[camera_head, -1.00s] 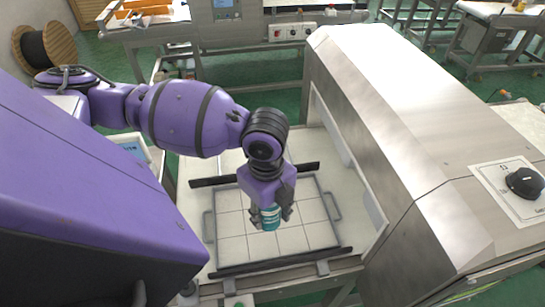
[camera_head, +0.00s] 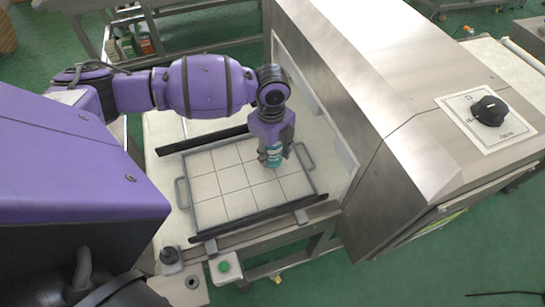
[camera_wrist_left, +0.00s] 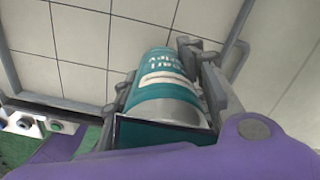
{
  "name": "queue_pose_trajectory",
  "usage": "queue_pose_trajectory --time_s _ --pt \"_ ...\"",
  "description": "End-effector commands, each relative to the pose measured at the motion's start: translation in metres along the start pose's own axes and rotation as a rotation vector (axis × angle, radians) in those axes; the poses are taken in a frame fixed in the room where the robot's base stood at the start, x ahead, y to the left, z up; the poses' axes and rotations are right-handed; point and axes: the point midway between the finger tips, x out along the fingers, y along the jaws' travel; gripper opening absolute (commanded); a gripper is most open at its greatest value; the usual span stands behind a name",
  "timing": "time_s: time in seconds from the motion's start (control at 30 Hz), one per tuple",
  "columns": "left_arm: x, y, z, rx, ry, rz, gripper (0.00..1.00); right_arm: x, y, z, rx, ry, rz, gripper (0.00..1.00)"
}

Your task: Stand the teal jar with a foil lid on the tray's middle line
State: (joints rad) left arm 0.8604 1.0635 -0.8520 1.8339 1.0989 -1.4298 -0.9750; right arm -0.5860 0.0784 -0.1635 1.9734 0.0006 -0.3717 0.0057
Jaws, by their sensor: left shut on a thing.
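The teal jar (camera_head: 274,158) is held roughly upright over the tiled tray (camera_head: 222,203), right of the tray's centre in the head view. My left gripper (camera_head: 275,153) is shut on it, one finger on each side. The left wrist view shows the jar (camera_wrist_left: 165,75) close up, with a white label band and a finger (camera_wrist_left: 205,80) along its right side. I cannot tell whether the jar's base touches the tray. The foil lid is not clear in the head view. My right gripper is not in view.
Dark rails (camera_head: 262,216) run along the tray's near and far sides, and handles (camera_head: 181,192) stand at its left and right ends. The steel detector housing (camera_head: 375,85) rises close on the right. A green button box (camera_head: 225,267) sits at the near edge.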

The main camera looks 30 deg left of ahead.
Motion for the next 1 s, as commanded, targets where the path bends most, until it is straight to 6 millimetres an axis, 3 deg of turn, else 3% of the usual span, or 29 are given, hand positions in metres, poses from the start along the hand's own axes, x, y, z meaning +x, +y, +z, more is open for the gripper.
queue_pose_trajectory --time_s 0.23,0.63,0.67,0.7,0.8,1.0 --pt "0.032 -0.003 0.0 -0.001 0.0 0.002 0.04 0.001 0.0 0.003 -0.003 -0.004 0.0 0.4" --pt "0.037 -0.003 0.0 -0.001 0.0 0.0 0.04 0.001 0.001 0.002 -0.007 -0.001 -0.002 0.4" --pt "0.038 -0.003 0.001 0.0 0.0 0.0 0.42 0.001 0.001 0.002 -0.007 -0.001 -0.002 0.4" --pt "0.037 -0.003 0.001 0.0 -0.001 0.0 0.47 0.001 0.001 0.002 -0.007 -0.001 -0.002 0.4" --pt "0.037 -0.003 0.001 0.0 -0.001 0.0 0.58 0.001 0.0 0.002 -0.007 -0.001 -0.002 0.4" --pt "0.037 -0.003 0.001 0.0 -0.001 0.0 0.58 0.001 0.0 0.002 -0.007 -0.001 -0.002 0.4"
